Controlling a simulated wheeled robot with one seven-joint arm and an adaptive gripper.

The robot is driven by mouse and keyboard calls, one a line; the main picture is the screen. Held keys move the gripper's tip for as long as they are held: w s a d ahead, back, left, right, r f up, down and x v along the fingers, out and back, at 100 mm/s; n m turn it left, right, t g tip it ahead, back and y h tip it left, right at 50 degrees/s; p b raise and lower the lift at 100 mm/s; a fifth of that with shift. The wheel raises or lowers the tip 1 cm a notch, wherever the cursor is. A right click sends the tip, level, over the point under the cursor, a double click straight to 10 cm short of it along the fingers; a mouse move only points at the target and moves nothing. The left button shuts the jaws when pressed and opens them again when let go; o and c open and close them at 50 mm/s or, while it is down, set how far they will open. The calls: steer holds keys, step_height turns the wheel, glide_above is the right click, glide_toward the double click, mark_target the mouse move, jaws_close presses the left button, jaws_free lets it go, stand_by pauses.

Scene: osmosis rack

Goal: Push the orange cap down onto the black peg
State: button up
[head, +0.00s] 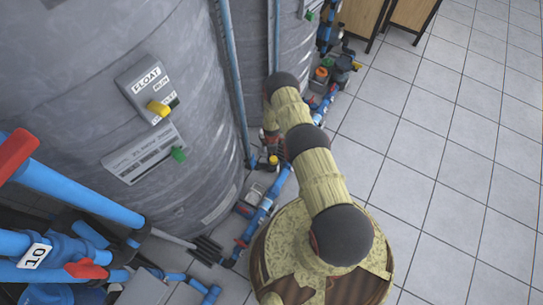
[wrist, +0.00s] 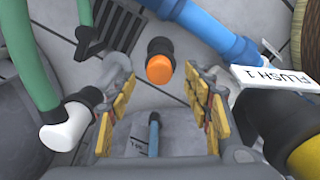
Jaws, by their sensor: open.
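In the wrist view, the orange cap (wrist: 159,70) shows as a round end on a short black cylinder (wrist: 159,46), which I take for the black peg. The cap and peg are seen nearly end-on, so I cannot tell how far the cap sits over the peg. My gripper (wrist: 158,88) is open, with its yellow-padded fingers spread apart to the left and right. The cap is beyond the fingertips, roughly centred between them, and nothing is held. In the head view I cannot clearly make out my gripper or the cap.
In the wrist view, a blue pipe (wrist: 215,32) with a white "FLUSH 1" label (wrist: 278,78) lies right. A green hose (wrist: 32,55) with a white fitting (wrist: 65,127) is left. Large grey tanks (head: 90,60) stand left in the head view; tiled floor (head: 450,150) is open right.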

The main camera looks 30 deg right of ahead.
step_height(320, 180, up, 9)
steer(key=shift+r, duration=0.2)
stand_by(0.3)
stand_by(0.4)
